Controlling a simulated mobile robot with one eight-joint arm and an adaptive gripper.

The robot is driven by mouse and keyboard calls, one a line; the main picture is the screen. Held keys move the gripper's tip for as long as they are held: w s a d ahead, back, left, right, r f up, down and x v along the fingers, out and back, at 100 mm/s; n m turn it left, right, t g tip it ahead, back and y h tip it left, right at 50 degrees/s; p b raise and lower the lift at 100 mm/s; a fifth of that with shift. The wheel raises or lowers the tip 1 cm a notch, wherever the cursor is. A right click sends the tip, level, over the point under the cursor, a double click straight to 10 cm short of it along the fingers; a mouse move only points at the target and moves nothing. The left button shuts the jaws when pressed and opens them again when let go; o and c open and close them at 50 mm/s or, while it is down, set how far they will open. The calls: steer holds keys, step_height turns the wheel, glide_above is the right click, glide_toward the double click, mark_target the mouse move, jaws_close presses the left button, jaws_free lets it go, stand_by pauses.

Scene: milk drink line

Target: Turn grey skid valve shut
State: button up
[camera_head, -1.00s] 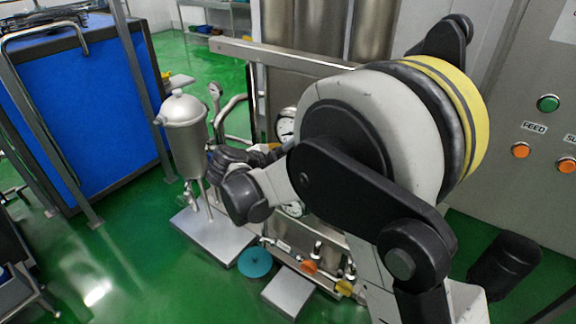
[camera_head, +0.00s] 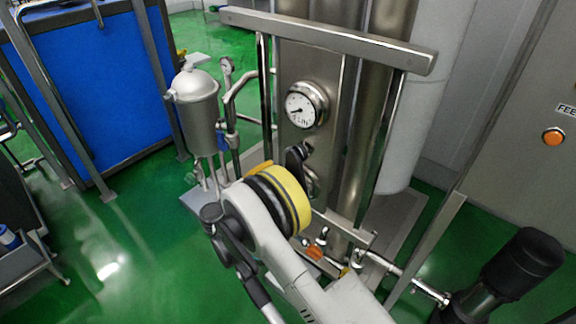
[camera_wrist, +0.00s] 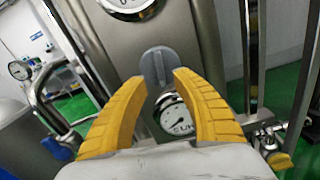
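The grey skid valve (camera_wrist: 157,66) is a paddle-shaped handle on the steel panel between two round gauges. It stands nearly upright in the wrist view. In the head view the handle (camera_head: 296,156) looks dark, just above my yellow-banded wrist. My gripper (camera_wrist: 160,77) has two ridged yellow fingers spread apart, with nothing between them that I can see held. The tips lie to either side of the handle's lower part in the wrist view. I cannot tell how much depth separates them. In the head view my wrist hides most of the gripper.
The upper gauge (camera_head: 306,104) and lower gauge (camera_wrist: 177,118) sit close to the handle. A steel crossbar (camera_head: 330,38) runs above. A steel vessel (camera_head: 197,108) stands left, and an orange-handled valve (camera_head: 315,253) sits low. Green floor is open at left.

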mark_target(288, 162)
steer(key=b+x, duration=0.1)
steer(key=x, duration=0.4)
steer(key=shift+w+d, duration=0.15)
steer(key=shift+w, duration=0.05)
jaws_close()
